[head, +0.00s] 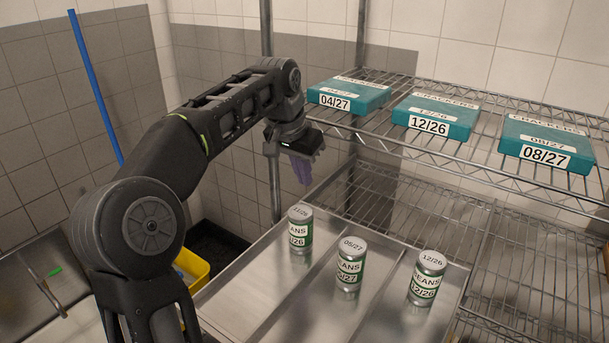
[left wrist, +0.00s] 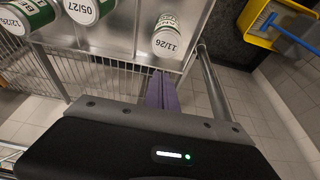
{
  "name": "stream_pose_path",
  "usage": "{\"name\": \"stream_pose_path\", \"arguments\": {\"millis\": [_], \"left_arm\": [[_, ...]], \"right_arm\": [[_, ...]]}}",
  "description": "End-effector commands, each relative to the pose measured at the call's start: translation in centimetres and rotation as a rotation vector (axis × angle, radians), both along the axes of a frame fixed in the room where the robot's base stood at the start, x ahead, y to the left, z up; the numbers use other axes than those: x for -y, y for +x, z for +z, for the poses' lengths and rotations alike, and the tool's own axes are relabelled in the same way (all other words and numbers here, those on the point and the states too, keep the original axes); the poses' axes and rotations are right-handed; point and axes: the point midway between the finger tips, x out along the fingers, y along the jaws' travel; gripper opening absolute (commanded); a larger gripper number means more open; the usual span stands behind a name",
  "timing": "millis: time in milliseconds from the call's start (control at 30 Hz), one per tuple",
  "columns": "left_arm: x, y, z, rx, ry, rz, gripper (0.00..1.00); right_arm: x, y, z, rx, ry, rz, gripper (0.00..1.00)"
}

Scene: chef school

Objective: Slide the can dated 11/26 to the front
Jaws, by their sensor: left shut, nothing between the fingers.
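The can dated 11/26 (head: 300,230) is a silver can with a green and white BEANS label. It stands upright at the left of a row of cans on a metal tray (head: 255,300) with raised dividers. It also shows in the left wrist view (left wrist: 167,40), with its date on the lid. My left gripper (head: 302,170) has purple fingers, shut and empty. It hangs behind and above this can, apart from it. In the left wrist view the fingertips (left wrist: 162,76) point toward the can. My right gripper is not in view.
Cans dated 05/27 (head: 350,266) and 12/26 (head: 427,278) stand to the right in their own lanes. Teal cracker boxes (head: 437,116) lie on the wire shelf (head: 400,150) above. A metal post (head: 276,185) stands beside my left gripper. The tray front is clear.

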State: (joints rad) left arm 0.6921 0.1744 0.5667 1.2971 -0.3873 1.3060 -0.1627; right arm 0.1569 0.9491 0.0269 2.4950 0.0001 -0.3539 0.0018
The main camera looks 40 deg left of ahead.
Motion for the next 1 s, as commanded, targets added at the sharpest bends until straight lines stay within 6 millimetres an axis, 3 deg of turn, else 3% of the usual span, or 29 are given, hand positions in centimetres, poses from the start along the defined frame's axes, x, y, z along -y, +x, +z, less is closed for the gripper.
{"name": "stream_pose_path", "arguments": {"millis": [433, 1000], "left_arm": [[-0.1, 2.2, -6.7, -0.004, -0.002, 0.002, 0.0], [-0.1, 2.3, -7.7, -0.001, 0.002, 0.002, 0.0]], "right_arm": [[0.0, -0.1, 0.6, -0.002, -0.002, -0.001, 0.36], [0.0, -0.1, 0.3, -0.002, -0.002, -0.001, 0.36]]}}
